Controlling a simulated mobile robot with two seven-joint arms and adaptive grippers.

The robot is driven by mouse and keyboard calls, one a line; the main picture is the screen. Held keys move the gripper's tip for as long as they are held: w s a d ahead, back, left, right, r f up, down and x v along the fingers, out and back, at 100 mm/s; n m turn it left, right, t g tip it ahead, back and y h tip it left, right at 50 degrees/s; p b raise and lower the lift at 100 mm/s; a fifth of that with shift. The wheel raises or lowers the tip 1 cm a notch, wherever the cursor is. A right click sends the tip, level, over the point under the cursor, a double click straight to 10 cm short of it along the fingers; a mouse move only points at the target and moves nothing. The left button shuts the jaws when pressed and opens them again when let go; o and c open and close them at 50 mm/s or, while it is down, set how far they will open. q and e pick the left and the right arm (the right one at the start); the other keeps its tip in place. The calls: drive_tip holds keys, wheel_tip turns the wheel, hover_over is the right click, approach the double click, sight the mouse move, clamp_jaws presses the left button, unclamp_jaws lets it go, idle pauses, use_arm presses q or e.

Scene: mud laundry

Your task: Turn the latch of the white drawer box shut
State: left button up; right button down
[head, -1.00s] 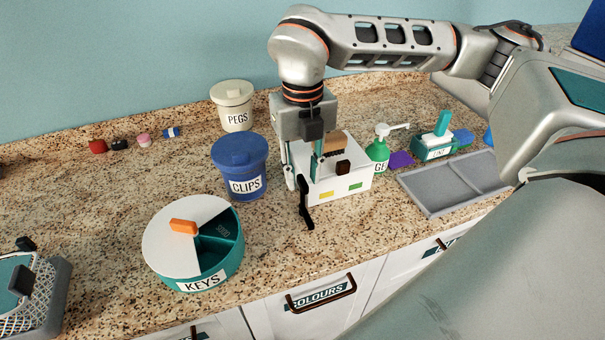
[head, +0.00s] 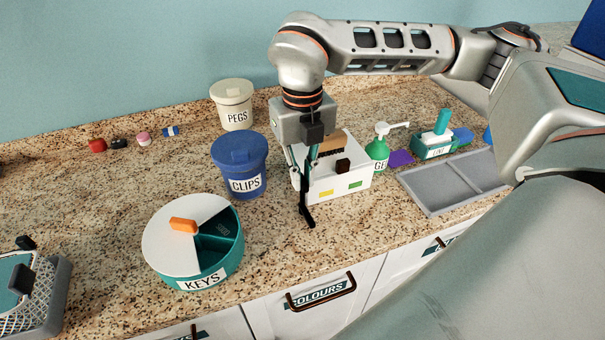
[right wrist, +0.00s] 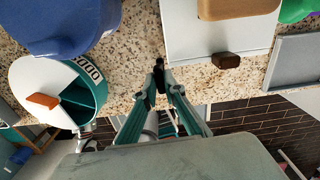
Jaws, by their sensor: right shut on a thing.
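The white drawer box (head: 352,184) stands on the speckled counter, with a dark brown knob (head: 343,166) on its face and yellow and green patches below. A black latch lever (head: 309,219) is at the box's left side, its lower end reaching down toward the counter. My right gripper (head: 304,200) points down there, shut on the black latch, and hides its upper part. In the right wrist view the fingertips (right wrist: 163,88) meet on the latch (right wrist: 158,68), beside the white box (right wrist: 208,42). My left gripper is not in view.
A blue CLIPS tub (head: 239,164) stands close left of my gripper, with a round KEYS container (head: 180,255) nearer the front. A green pump bottle (head: 378,154) and a grey tray (head: 440,192) are to the right. Counter in front of the latch is clear.

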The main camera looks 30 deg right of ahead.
drive_tip(key=n, duration=0.4)
drive_tip(key=shift+n, duration=0.3)
drive_tip(key=n, duration=0.5)
drive_tip(key=shift+r+n, duration=0.1)
drive_tip(key=shift+n, duration=0.2)
drive_tip(key=n, duration=0.3)
drive_tip(key=shift+w+p, duration=0.1)
drive_tip(key=shift+p, duration=0.2)
drive_tip(key=shift+n+p, duration=0.3)
drive_tip(key=shift+n, duration=1.8)
drive_tip(key=c, duration=2.1)
unclamp_jaws()
drive_tip(key=shift+c, duration=0.2)
wheel_tip(320, 180, up, 12)
